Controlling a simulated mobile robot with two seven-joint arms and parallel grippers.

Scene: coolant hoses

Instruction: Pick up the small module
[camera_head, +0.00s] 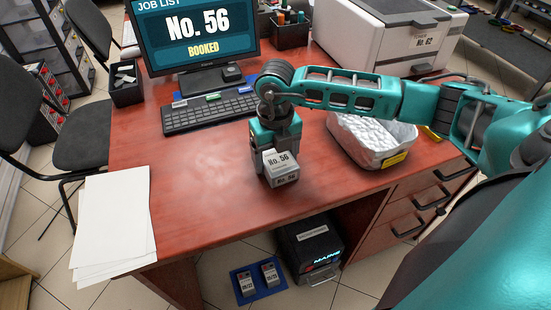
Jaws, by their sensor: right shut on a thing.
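The small module (281,172) is a grey-white box with labels reading "No. 56". It is in the middle of the desk area, in front of the keyboard. My right gripper (272,150) comes down over it from above and is shut on it. I cannot tell whether the module touches the desk or is just above it. The gripper hides part of its back and top. My left gripper is not in view.
The red-brown desk (200,215) is clear around the module. A keyboard (210,110) and monitor (196,35) stand behind. A lined white bin (369,141) is to the right, near a white printer (388,35). Paper sheets (113,222) overhang the left edge.

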